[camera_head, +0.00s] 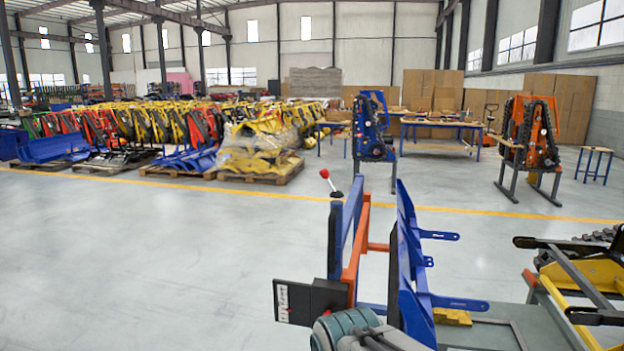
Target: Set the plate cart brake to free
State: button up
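A lever with a red knob (325,174) stands at the top of a blue and orange upright frame (353,250) in the lower middle. The lever leans left, and its black base meets the top of the frame. A black box with a white marked label (283,302) sits low on the left side of this frame; the marks are too small to read. A blue plate-like part (408,270) stands just to the right. I cannot tell for sure which of these belongs to the plate cart or its brake. My gripper is not in view.
A teal ribbed part (343,333) is at the bottom edge. Yellow and black machinery (590,280) fills the lower right. Blue benches (440,132) and upright units stand further back. Wrapped pallets (262,165) are behind the yellow floor line. The grey floor (150,260) at left is clear.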

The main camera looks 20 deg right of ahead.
aim_at(325, 174)
jog(key=u, duration=0.65)
jog(key=i, duration=0.95)
jog(key=z, duration=0.1)
